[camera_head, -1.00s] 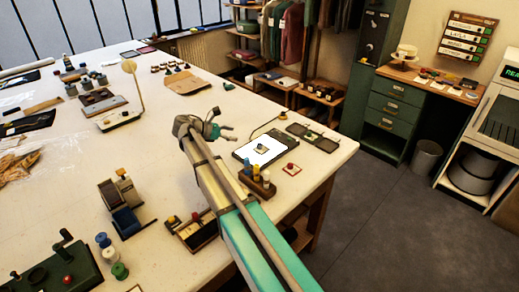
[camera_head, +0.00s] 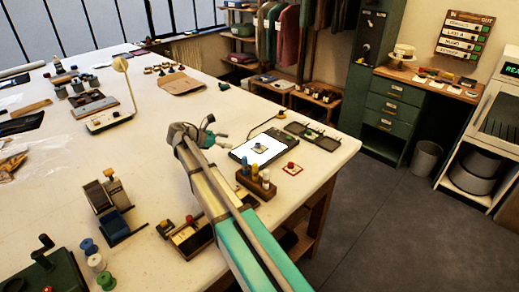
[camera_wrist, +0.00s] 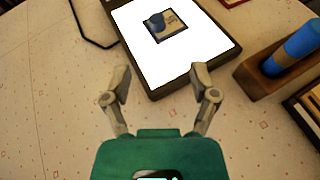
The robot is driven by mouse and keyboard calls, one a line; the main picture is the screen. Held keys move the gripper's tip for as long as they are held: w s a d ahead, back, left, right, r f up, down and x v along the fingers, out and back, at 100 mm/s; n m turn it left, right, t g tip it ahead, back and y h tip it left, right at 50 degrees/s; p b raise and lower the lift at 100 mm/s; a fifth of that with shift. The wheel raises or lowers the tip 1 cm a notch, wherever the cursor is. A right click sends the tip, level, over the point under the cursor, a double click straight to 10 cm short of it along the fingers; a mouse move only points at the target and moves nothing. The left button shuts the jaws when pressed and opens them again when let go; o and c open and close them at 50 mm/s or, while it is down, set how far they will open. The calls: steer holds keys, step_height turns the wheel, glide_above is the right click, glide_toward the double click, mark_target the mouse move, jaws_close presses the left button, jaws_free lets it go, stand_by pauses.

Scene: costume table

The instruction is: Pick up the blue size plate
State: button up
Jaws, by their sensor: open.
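A small square plate (camera_head: 259,149) with a blue knob lies on the lit white face of a dark-framed pad (camera_head: 277,138) near the table's right edge. In the wrist view the plate (camera_wrist: 176,25) is tan with a dark border and a blue knob, at the top middle of the pad (camera_wrist: 190,58). My gripper (camera_head: 217,128) is above the table to the left of the pad. In the wrist view my gripper (camera_wrist: 161,84) has its fingers apart with nothing between them, and the plate lies beyond the fingertips.
A wooden block (camera_head: 255,181) with blue, yellow and white pegs stands close to the pad; its blue peg (camera_wrist: 292,47) is at right in the wrist view. A red-knobbed plate (camera_head: 291,168) and a dark tray (camera_head: 312,136) lie nearby.

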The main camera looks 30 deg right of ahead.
steer(key=shift+d, duration=0.1)
steer(key=b, duration=0.3)
glide_toward(256, 144)
steer(key=x, duration=0.4)
steer(key=shift+s, duration=0.2)
steer(key=shift+x, duration=0.75)
steer(key=shift+w+b+x, duration=0.15)
steer(key=shift+b+x, duration=0.35)
steer(key=shift+x, duration=0.45)
steer(key=shift+w+b+x, duration=0.15)
steer(key=shift+b+x, duration=0.35)
steer(key=shift+x, duration=0.45)
steer(key=shift+d+f, duration=0.3)
steer(key=shift+d, duration=0.35)
